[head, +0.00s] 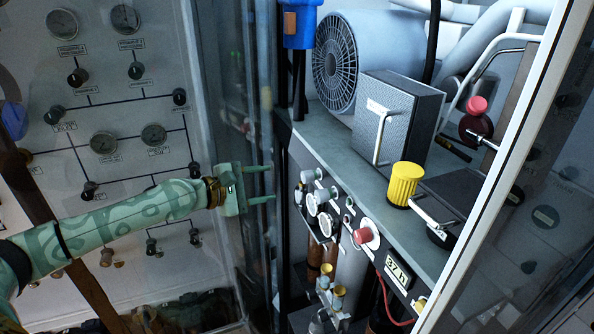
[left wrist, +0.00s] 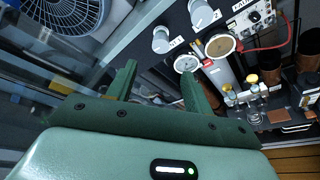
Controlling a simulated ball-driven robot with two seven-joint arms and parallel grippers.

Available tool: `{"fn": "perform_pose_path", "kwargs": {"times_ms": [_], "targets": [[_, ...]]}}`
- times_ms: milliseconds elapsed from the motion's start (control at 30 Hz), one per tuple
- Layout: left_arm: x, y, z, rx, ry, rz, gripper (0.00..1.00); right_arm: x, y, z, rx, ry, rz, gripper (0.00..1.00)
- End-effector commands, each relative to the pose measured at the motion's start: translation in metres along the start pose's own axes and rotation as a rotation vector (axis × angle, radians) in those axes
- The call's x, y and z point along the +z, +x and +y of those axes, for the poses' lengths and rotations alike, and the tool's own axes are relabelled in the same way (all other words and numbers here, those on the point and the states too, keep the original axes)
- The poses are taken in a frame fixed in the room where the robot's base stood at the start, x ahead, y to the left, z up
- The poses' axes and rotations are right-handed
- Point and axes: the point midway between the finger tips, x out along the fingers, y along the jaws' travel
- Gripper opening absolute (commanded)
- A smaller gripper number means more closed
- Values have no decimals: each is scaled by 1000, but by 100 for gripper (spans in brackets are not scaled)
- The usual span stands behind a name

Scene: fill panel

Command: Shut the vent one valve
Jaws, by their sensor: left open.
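My left gripper (head: 271,183) is open and empty, its two fingers pointing right toward the front of the grey-topped fill panel. It also shows in the left wrist view (left wrist: 158,72), fingers apart. A pale round knob (left wrist: 160,40) lies beyond the fingertips, apart from them, with a small marking beside it. A second pale knob (left wrist: 203,14) is up and right, by a label that seems to read 2. I cannot tell for sure which one is the vent one valve. In the head view, small pale knobs (head: 308,175) sit right of the fingers. My right gripper is not in view.
Gauges (left wrist: 220,45) sit beside the knobs. A red button (head: 363,235), a display (head: 397,271) and a red hose are further along the panel. A white-framed edge (head: 505,170) bounds the right; glass panes stand at left.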

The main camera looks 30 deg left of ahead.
Motion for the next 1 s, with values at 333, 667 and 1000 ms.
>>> {"fn": "perform_pose_path", "kwargs": {"times_ms": [333,667,1000], "targets": [[3,86,1,1,-3,0,51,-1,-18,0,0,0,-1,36],[2,113,0,-1,-1,2,51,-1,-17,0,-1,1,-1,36],[2,113,0,0,-1,1,18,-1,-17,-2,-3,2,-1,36]]}}
